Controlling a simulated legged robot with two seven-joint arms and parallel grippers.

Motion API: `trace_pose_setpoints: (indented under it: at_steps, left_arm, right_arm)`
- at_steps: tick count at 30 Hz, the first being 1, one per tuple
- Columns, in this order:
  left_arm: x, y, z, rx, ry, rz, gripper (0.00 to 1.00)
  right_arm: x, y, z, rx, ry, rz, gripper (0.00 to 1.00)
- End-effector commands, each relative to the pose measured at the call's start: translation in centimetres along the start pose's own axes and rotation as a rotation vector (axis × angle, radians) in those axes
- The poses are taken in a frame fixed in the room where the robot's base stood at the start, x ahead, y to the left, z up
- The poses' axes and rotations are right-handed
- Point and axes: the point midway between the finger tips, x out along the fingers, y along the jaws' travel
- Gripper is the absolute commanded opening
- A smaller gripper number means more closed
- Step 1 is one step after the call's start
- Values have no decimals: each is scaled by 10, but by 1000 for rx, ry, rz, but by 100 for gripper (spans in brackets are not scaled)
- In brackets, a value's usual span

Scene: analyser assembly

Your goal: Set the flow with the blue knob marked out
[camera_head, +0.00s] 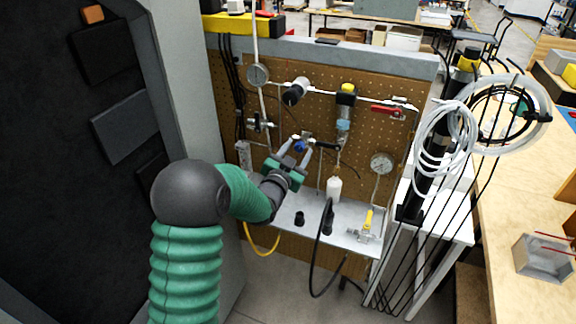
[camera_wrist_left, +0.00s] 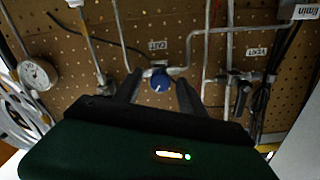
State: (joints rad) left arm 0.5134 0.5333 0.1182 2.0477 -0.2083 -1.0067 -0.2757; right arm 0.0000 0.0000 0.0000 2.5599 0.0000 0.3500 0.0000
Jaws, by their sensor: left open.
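The blue knob (camera_head: 299,146) sits on a small valve on the pegboard panel. It also shows in the left wrist view (camera_wrist_left: 160,82), with a small white label (camera_wrist_left: 158,45) beyond it, upside down and hard to read. My left gripper (camera_head: 295,150) faces the panel with its fingers open. In the left wrist view its two dark fingers (camera_wrist_left: 159,88) stand on either side of the knob, with a gap visible on both sides. Contact is not visible. My right gripper is not in view.
Thin pipes surround the knob. Nearby are a round gauge (camera_head: 258,74), a red-handled valve (camera_head: 388,110), a second gauge (camera_head: 382,162) and a yellow-handled valve (camera_head: 367,222). A metal shelf (camera_head: 285,215) juts out below. Coiled white tubing (camera_head: 447,140) hangs at the right.

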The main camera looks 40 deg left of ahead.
Motion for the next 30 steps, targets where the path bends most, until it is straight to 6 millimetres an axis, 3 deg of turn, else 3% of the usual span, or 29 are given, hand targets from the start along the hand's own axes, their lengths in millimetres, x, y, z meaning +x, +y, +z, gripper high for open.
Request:
trace_pose_setpoints:
  at_steps: [13, 15, 21, 25, 30]
  left_arm:
    - [-128, 0, 2, -1, -3, -2, 49]
    - [-128, 4, 12, 0, 9, 2, 49]
    - [-139, 4, 11, 1, 7, 7, 49]
    - [-148, 3, 8, 1, 3, 3, 49]
    - [-152, 1, 4, 1, -2, -1, 49]
  right_arm:
    - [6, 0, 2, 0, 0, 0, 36]
    - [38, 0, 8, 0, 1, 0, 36]
    - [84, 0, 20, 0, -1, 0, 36]
    - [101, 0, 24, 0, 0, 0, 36]
    - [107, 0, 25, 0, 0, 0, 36]
